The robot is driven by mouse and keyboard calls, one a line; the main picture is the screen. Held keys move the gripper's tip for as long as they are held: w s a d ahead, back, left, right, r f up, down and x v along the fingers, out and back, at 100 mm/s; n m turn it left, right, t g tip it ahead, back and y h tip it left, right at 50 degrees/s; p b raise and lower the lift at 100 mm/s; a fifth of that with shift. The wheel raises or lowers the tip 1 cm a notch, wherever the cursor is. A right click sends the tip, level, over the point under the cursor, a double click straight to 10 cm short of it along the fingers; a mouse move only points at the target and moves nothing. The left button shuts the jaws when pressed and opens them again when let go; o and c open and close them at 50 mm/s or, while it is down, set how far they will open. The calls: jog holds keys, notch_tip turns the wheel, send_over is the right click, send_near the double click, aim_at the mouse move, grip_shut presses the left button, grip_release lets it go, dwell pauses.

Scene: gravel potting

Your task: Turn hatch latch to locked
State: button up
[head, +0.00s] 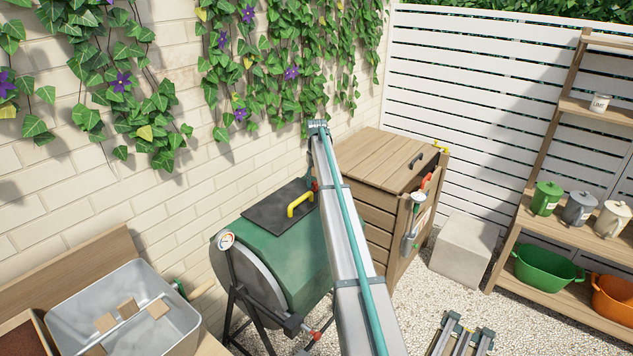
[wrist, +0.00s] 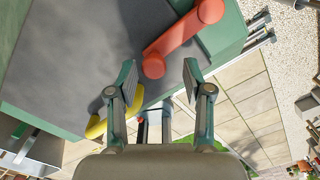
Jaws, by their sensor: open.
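The green drum (head: 285,240) stands on a dark frame against the brick wall. Its dark grey hatch (head: 272,218) carries a yellow handle (head: 300,204). A small bit of the red latch (head: 316,186) shows beside my arm. In the wrist view the red latch (wrist: 180,40) lies slantwise over the hatch's edge (wrist: 75,60), its rounded lower end between my fingers in the picture. My gripper (wrist: 160,76) is open, with one finger on each side of that end; contact cannot be told. The yellow handle (wrist: 98,126) shows behind the left finger. My arm hides the gripper in the head view.
A wooden cabinet (head: 380,170) with hanging hand tools stands right of the drum. A metal tub (head: 125,310) with wooden blocks sits at lower left. A stone block (head: 463,248) and shelves with pots (head: 548,270) stand at right. Gravel floor lies between.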

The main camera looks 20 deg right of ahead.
notch_tip(320, 180, up, 12)
dwell(0.6)
dwell(0.4)
